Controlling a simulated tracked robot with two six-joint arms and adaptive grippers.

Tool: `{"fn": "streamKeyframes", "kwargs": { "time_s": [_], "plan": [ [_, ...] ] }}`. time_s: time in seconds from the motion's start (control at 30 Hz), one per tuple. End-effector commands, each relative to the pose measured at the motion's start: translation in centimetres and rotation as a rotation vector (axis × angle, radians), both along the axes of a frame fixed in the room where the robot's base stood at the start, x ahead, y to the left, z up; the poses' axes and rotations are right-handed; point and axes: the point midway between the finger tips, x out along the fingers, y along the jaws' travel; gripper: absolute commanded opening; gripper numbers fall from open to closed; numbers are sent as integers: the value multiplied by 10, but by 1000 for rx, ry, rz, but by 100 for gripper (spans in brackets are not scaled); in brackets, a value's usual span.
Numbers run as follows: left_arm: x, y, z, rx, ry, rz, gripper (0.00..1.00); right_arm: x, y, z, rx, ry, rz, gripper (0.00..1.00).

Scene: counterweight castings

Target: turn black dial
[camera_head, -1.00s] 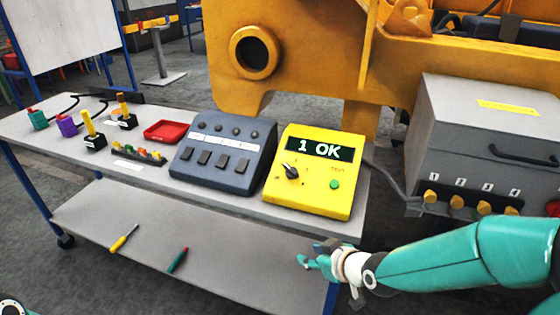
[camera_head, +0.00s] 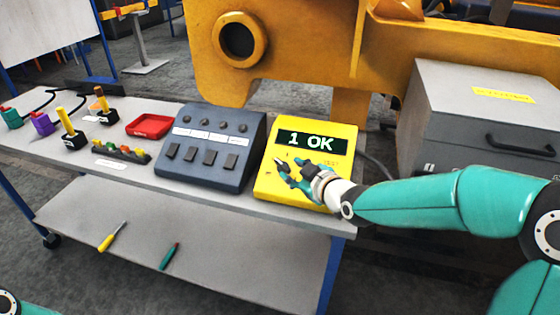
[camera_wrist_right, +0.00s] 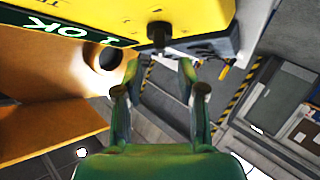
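The yellow tester box (camera_head: 262,187) stands at the right end of the bench top, its screen reading "1 OK". Its black dial (camera_head: 279,163) shows just past my right fingertips. My right gripper (camera_head: 287,171) is over the box's face and covers part of it. In the right wrist view the black dial (camera_wrist_right: 158,32) sticks out from the yellow face, ahead of and roughly between the two spread fingertips of my right gripper (camera_wrist_right: 161,65). The fingers are open and empty, with a gap to the dial. My left gripper is out of view.
A dark blue switch panel (camera_head: 212,150) stands just left of the tester. A red tray (camera_head: 150,126) and several small plugs lie further left. A grey cabinet (camera_head: 470,125) is at the right. Two screwdrivers lie on the lower shelf (camera_head: 215,255).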

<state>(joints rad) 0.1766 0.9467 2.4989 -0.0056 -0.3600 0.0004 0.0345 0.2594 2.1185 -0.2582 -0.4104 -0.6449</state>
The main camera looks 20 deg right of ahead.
Motion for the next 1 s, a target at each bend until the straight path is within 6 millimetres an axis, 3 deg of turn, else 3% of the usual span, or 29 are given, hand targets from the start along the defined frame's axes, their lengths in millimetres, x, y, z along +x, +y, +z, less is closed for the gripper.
{"fn": "streamKeyframes", "kwargs": {
  "time_s": [0.1,0.33,0.8,1.0],
  "plan": [
    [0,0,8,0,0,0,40,23,6,-8,1,3,2,40],
    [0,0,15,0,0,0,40,54,13,-19,0,1,2,40],
    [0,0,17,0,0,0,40,65,16,-25,1,0,2,40],
    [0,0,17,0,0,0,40,65,16,-25,1,0,2,6]
  ]
}}
